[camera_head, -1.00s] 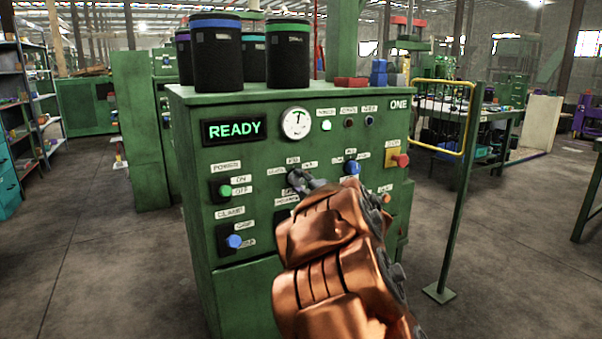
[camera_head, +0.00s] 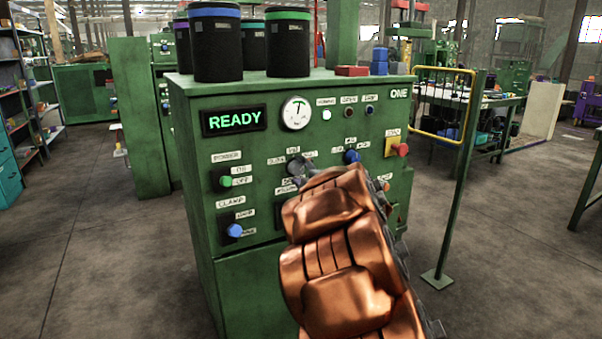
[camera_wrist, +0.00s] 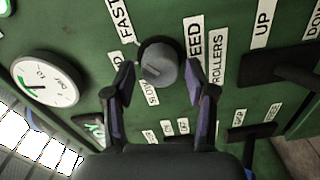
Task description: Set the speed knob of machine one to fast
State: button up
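The grey speed knob (camera_wrist: 160,66) of the green machine one (camera_head: 240,290) is in the middle of the wrist view. A FAST label (camera_wrist: 121,18) and a SLOW label (camera_wrist: 150,93) are near it, with a partly hidden SPEED label (camera_wrist: 194,42) beside it. I cannot tell for sure which way the knob points. My gripper (camera_wrist: 160,78) is open, with one finger on each side of the knob. A gap shows between each finger and the knob. In the head view my copper arm hides part of the panel below the knob.
A blue knob (camera_head: 351,156) and a red button (camera_head: 401,150) are to the right on the panel. A gauge (camera_head: 296,113) and a READY display (camera_head: 234,120) are above and left. Black sleeves (camera_head: 217,45) stand on top. A yellow rail (camera_head: 440,138) is at the right.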

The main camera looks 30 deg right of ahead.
jog(key=shift+o, duration=0.3)
jog(key=shift+s, duration=0.1)
jog(key=shift+s, duration=0.3)
jog(key=s+a, duration=0.1)
jog(key=s, duration=1)
